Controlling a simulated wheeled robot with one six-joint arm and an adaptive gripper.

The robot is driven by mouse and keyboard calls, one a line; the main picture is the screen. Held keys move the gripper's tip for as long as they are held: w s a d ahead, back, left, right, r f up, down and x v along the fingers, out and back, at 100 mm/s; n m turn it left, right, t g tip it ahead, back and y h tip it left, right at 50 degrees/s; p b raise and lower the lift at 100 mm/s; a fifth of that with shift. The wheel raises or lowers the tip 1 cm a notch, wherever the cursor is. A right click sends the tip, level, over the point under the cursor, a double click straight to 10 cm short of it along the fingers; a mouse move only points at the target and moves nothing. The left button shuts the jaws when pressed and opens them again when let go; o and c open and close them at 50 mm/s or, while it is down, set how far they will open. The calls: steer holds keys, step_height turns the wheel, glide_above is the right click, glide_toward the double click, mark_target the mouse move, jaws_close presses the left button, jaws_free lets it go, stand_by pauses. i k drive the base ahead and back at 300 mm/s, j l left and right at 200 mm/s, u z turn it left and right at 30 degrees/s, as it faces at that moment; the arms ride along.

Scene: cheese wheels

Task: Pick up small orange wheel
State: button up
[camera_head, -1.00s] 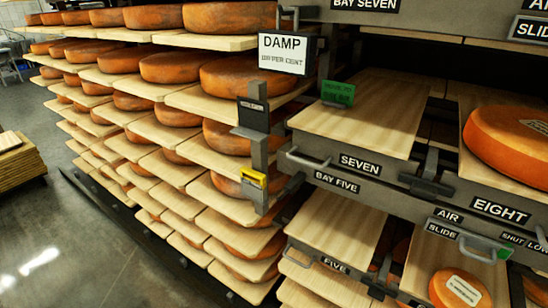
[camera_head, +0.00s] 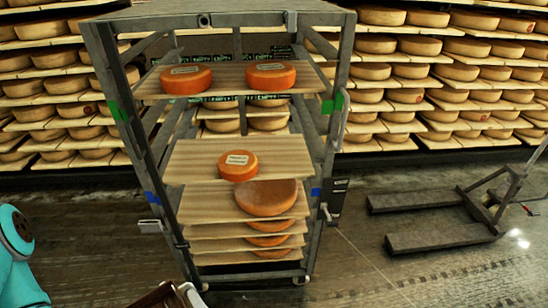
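A small orange wheel (camera_head: 238,165) with a white label on top lies flat on the pulled-out middle board (camera_head: 290,158) of a grey metal rack trolley. Two other labelled orange wheels, a left one (camera_head: 186,79) and a right one (camera_head: 271,75), lie on the board above and look larger. A wide, browner wheel (camera_head: 266,197) lies on the board below. My gripper is not in view; only a teal part of my arm shows at the lower left edge.
The rack trolley's uprights (camera_head: 333,110) flank the boards. Several lower boards hold partly hidden wheels (camera_head: 270,240). Long shelves of wheels (camera_head: 410,70) line the back wall. A low forked cart (camera_head: 440,236) stands at right. Floor in front of it is clear.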

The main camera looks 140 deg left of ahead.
mark_target(237, 166)
steer(key=u, duration=3.65)
steer(key=i+j+u, duration=0.1)
steer(key=u, duration=0.25)
steer(key=k+j+z, duration=0.15)
steer(key=z, duration=0.3)
steer(key=k+z, duration=0.7)
steer(key=z, duration=0.25)
